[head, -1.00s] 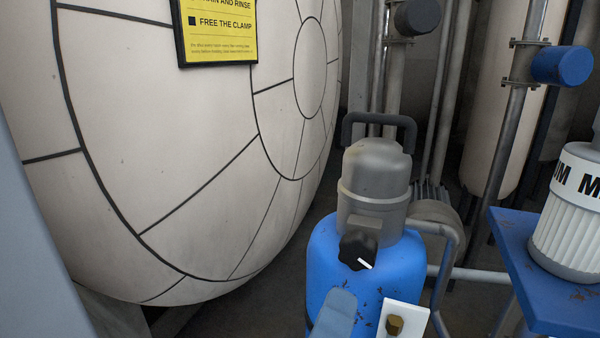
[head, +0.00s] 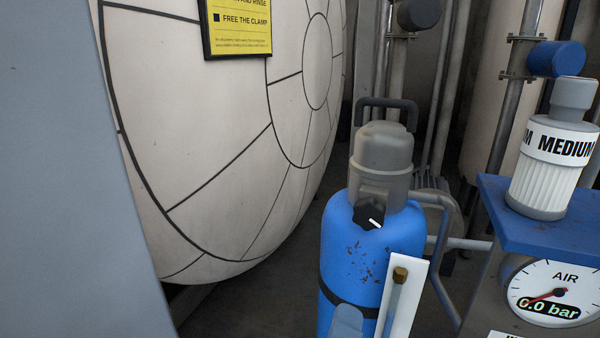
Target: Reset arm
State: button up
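The task names no object apart from my arm. My gripper is not in the head view, so its fingers and anything in them are hidden. A plain grey-blue surface (head: 70,180) fills the left edge close to the camera; I cannot tell what it is. A blue cylinder (head: 365,245) with a grey head and a black knob (head: 370,214) stands upright in the middle. A white plate (head: 402,300) with a brass fitting is at its front right.
A large cream round vessel (head: 220,140) with a yellow sign (head: 238,25) fills the left. At right a blue shelf (head: 545,232) bears a white container (head: 548,165) marked MEDIUM, above an air gauge (head: 550,293) reading 0.0 bar. Pipes stand behind.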

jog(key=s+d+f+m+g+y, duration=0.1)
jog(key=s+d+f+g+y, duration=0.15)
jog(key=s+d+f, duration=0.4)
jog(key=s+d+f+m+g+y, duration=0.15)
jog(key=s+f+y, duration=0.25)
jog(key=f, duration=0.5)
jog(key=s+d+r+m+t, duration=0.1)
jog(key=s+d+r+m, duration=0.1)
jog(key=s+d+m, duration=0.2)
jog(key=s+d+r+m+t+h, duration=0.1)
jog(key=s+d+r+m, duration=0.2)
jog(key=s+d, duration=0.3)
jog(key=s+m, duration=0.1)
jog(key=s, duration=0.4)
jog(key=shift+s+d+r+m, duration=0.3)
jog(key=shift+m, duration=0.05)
